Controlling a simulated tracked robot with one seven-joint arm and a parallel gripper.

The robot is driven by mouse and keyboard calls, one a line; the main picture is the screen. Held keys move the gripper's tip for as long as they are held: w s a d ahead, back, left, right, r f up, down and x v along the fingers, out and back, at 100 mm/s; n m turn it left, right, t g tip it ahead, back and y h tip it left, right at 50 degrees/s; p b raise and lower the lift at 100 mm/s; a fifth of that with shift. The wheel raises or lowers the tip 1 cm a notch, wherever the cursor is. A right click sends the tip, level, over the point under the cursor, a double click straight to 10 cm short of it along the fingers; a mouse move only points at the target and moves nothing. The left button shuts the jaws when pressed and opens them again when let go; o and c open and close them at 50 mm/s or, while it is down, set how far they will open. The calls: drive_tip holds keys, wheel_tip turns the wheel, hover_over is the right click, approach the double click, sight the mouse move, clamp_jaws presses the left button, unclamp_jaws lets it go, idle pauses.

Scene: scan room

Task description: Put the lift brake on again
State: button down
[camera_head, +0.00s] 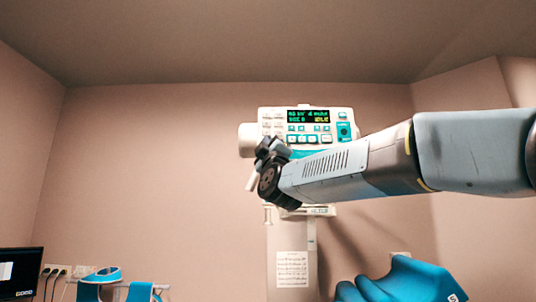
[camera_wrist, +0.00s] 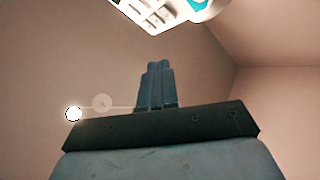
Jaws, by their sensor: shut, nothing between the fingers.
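The X-ray unit's console (camera_head: 306,130) is white, with a lit green display and teal buttons, on a pale column (camera_head: 292,250). A small labelled bracket (camera_head: 318,210) sits on the column below my arm. A short pale bar (camera_head: 252,183) shows left of my wrist; I cannot tell whether it is the brake lever. My gripper (camera_head: 265,146) is in front of the console's lower left side, shut and empty. In the wrist view my gripper's fingers (camera_wrist: 158,68) are together, with the console's white underside (camera_wrist: 160,12) beyond them. My arm hides part of the column.
A bright white round spot (camera_wrist: 73,113) and a thin pale line show left of the fingers. A blue draped shape (camera_head: 400,282) stands at lower right. A monitor (camera_head: 20,272) and teal-white items (camera_head: 100,278) are at lower left. The wall left of the column is clear.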

drive_tip(key=shift+r, duration=0.1)
idle(0.3)
drive_tip(key=w, duration=0.8)
drive_tip(key=shift+w+d, duration=0.15)
drive_tip(key=shift+w, duration=0.2)
drive_tip(key=shift+w, duration=0.15)
idle(1.8)
drive_tip(key=shift+w, duration=0.25)
drive_tip(key=shift+w, duration=0.4)
idle(0.8)
drive_tip(key=shift+s, duration=0.8)
drive_tip(key=shift+s, duration=0.1)
drive_tip(key=shift+s, duration=2.4)
